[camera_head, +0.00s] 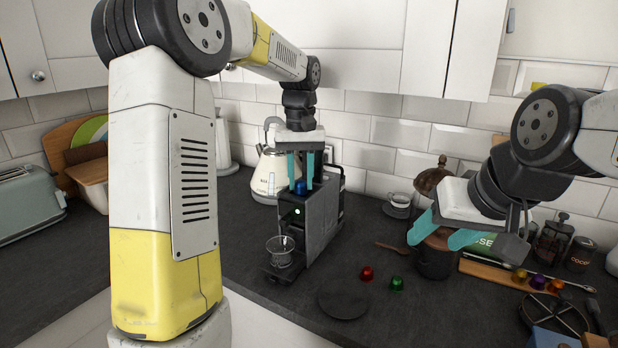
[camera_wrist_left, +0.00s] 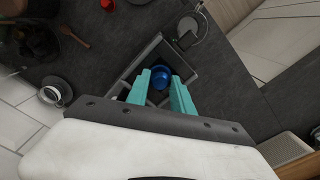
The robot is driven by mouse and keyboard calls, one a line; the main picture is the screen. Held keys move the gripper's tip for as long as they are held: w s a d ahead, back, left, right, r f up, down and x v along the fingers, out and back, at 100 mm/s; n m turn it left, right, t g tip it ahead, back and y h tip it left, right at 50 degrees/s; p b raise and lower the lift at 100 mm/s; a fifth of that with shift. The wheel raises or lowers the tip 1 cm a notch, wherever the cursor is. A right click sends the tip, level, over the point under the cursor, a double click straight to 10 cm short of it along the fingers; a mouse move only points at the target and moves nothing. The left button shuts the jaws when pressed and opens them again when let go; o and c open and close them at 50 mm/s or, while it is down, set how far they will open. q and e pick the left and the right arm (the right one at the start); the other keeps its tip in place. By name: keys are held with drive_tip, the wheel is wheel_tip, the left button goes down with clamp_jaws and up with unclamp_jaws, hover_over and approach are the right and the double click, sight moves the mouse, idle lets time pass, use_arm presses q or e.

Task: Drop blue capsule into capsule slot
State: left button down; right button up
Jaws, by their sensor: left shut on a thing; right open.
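My left gripper (camera_head: 300,183) points down over the dark coffee machine (camera_head: 322,222) and is shut on the blue capsule (camera_head: 300,188). In the left wrist view the blue capsule (camera_wrist_left: 160,77) sits between the teal fingertips (camera_wrist_left: 161,80), over the top of the machine (camera_wrist_left: 139,63). The capsule slot is largely hidden by the capsule and fingers; I cannot tell whether the capsule is inside it or just above. My right gripper (camera_head: 437,237) is open and empty, to the right of the machine near a dark pot.
A glass cup (camera_head: 281,252) stands on the machine's front tray. A red capsule (camera_head: 367,273), a green capsule (camera_head: 397,283) and a dark round disc (camera_head: 343,303) lie in front. A kettle (camera_head: 267,175) stands behind the machine. More capsules lie on a wooden board at right.

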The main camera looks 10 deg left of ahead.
use_arm(q)
drive_tip(key=c, duration=1)
unclamp_jaws()
drive_tip(key=shift+c, duration=0.2)
drive_tip(key=shift+r, duration=0.1)
drive_tip(key=shift+r, duration=2.9)
drive_tip(key=shift+s, duration=0.1)
drive_tip(key=s+a+f+m+t+h, duration=0.1)
drive_tip(key=s+t, duration=0.2)
drive_tip(key=s, duration=0.9)
drive_tip(key=s+a+f+m+t+h, duration=0.1)
drive_tip(key=s+f+t, duration=0.1)
drive_tip(key=s, duration=1)
drive_tip(key=shift+a+f+t, duration=0.15)
drive_tip(key=shift+a+t, duration=0.15)
drive_tip(key=shift+t, duration=0.3)
